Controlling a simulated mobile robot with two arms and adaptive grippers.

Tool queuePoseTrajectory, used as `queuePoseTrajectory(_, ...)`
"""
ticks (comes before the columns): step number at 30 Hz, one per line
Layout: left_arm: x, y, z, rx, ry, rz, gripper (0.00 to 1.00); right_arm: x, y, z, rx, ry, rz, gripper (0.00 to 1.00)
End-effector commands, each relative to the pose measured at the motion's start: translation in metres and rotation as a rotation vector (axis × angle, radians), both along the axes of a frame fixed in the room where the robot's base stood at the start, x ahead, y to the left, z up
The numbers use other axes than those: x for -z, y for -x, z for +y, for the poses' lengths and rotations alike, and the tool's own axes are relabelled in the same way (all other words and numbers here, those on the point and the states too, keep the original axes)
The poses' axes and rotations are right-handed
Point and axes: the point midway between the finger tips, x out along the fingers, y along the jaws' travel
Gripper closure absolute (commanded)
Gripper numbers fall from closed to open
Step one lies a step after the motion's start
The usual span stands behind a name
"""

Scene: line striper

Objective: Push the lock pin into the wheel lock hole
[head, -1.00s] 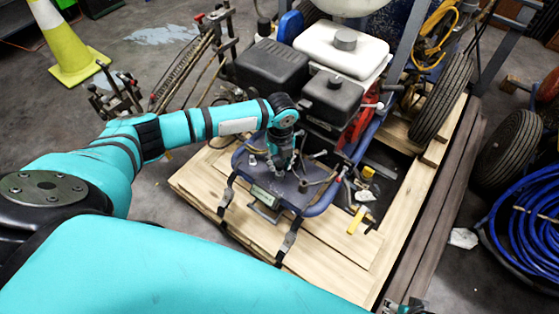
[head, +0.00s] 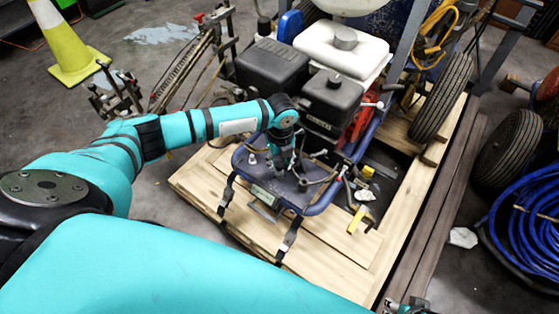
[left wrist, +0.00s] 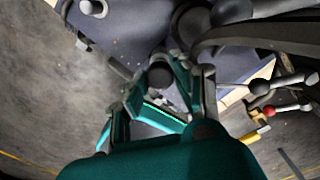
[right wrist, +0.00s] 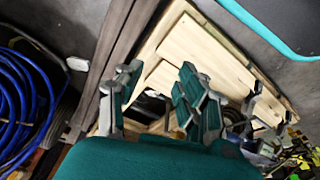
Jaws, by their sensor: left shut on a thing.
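My left gripper (head: 283,172) points down over the blue deck plate (head: 308,206) of the line striper. In the left wrist view, its fingers (left wrist: 160,80) are shut on a dark round knob (left wrist: 159,75), which looks like the head of the lock pin. The pin's shaft and the wheel lock hole are hidden beneath the knob and fingers, so I cannot tell how deep the pin sits. My right gripper (right wrist: 160,88) is open and empty in the right wrist view. Only its tip shows at the bottom edge of the head view.
The striper's engine (head: 335,98) and white tank (head: 342,48) stand behind the deck. Levers and cables rise beside my left gripper. Straps (head: 288,240) run over the wooden pallet (head: 340,250). A blue hose coil (head: 525,225) and a loose tyre (head: 508,148) lie at right.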

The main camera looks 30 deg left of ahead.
Motion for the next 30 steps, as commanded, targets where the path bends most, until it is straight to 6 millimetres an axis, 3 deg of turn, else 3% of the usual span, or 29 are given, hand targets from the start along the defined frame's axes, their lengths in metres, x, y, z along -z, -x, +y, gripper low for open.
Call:
queuePoseTrajectory(17,0.010,0.002,0.000,0.000,-0.001,0.006,1.00,-0.010,0.000,-0.001,0.004,0.001,-0.007,0.62)
queuePoseTrajectory(30,0.010,0.003,0.001,0.000,-0.003,0.013,1.00,0.005,0.005,-0.001,0.001,0.001,0.010,0.62)
